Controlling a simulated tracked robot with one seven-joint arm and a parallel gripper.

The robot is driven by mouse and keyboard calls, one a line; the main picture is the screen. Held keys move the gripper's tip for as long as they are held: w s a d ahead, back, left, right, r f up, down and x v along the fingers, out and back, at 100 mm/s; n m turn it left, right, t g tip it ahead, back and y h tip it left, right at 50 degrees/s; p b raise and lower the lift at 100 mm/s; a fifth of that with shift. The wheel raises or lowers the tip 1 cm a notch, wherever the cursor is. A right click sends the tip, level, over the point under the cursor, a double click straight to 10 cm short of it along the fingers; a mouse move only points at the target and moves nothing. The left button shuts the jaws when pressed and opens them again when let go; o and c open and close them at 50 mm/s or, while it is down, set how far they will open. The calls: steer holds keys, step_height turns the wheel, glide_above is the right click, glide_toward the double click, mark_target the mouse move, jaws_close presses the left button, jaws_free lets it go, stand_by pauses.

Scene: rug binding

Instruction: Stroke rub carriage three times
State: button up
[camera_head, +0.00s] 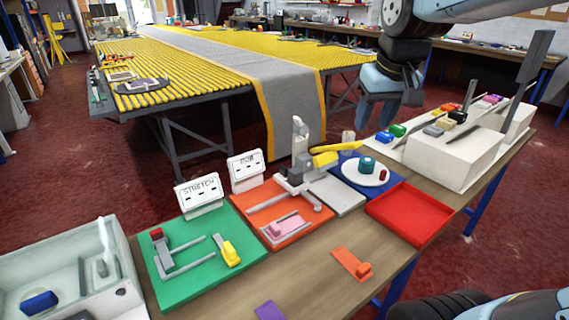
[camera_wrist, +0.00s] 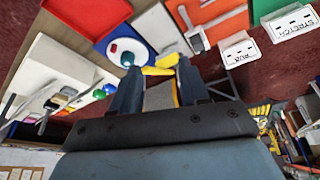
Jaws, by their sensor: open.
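The sign reading RUB (camera_head: 245,168) stands behind an orange board (camera_head: 262,204). On the board, a pink block (camera_head: 287,228) sits by a grey rail at the front; I take it as the rub carriage, though it carries no label. Behind it is a grey upright device (camera_head: 298,150) with a yellow handle (camera_head: 338,150). My gripper (camera_head: 378,118) is open and empty, raised behind the table's far edge, well right of the pink block. In the wrist view, my fingers (camera_wrist: 157,78) are apart, with the yellow handle (camera_wrist: 160,70) seen beyond them. The pink block is not clear there.
A green board (camera_head: 205,262) with a red knob and a yellow block lies left, by a STRETCH sign (camera_head: 198,192). A white plate (camera_head: 364,173), a red tray (camera_head: 410,218) and a white rack (camera_head: 450,155) stand right. An orange piece (camera_head: 352,264) lies in front on bare wood.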

steer(key=w+a+f+n+g, duration=0.1)
steer(key=w+a+f, duration=0.1)
steer(key=w+a, duration=0.35)
steer(key=w+a+f+n+g, duration=0.1)
steer(key=w+a+f+n, duration=0.1)
steer(key=w, duration=0.6)
steer(key=n+g, duration=0.2)
glide_above(284, 167)
step_height(284, 167, down, 9)
step_height(284, 167, down, 13)
steer(key=shift+w+f, duration=0.1)
steer(key=shift+c, duration=0.4)
jaws_close()
